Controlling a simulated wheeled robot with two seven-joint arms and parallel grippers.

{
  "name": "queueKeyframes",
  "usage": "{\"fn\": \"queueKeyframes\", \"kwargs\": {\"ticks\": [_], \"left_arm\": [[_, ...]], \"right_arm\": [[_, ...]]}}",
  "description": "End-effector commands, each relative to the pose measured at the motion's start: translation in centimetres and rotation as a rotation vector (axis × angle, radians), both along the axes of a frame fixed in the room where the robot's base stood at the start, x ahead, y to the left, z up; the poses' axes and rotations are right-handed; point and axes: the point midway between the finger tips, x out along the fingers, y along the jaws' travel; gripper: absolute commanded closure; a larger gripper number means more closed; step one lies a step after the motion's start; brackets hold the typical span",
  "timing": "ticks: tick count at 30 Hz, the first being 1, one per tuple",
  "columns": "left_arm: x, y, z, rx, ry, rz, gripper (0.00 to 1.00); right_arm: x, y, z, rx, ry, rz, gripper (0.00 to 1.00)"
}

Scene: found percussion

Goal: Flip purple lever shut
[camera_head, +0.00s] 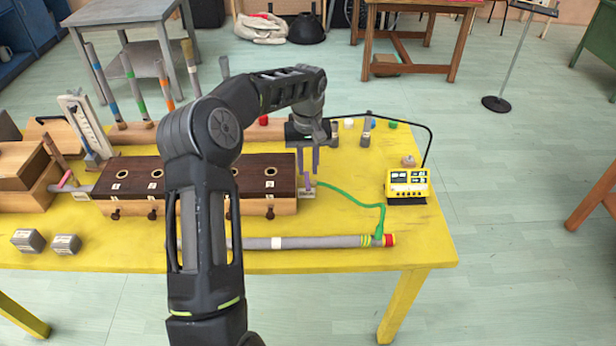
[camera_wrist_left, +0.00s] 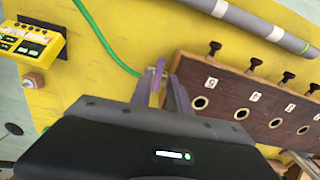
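The purple lever (camera_head: 307,180) is a small piece on the pale labelled valve block (camera_head: 306,191) at the right end of the dark-topped wooden box (camera_head: 270,176). It looks roughly upright, though its exact angle is hard to tell. My left gripper (camera_head: 308,171) points down right above the lever, its purple-grey fingers apart. In the left wrist view the gripper (camera_wrist_left: 160,84) shows a gap between its fingers, with the small valve part (camera_wrist_left: 157,70) just beyond the tips and partly hidden. I cannot tell whether a finger touches the lever. My right gripper is not in view.
A green hose (camera_head: 350,200) runs from the valve to the red-ended grey pipe (camera_head: 300,242) along the front of the yellow table (camera_head: 430,235). A yellow electronic device (camera_head: 407,184) stands to the right. Coloured caps and upright tubes stand behind the box.

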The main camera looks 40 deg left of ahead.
Motion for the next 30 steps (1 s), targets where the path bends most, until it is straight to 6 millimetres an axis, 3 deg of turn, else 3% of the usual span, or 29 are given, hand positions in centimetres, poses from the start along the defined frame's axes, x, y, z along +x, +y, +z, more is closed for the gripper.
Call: {"fn": "queueKeyframes", "kwargs": {"ticks": [10,20,27,30], "left_arm": [[0.0,0.0,-4.5,0.0,0.0,0.001,0.78],[0.0,0.0,-4.9,0.001,-0.001,0.0,0.79],[0.0,0.0,-4.9,0.001,-0.001,0.0,0.99],[0.0,0.0,-4.9,0.001,-0.001,0.0,1.0]], "right_arm": [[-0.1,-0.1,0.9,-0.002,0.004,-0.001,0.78],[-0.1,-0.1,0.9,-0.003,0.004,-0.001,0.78],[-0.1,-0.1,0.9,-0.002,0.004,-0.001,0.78],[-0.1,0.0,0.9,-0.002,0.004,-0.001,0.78]]}}
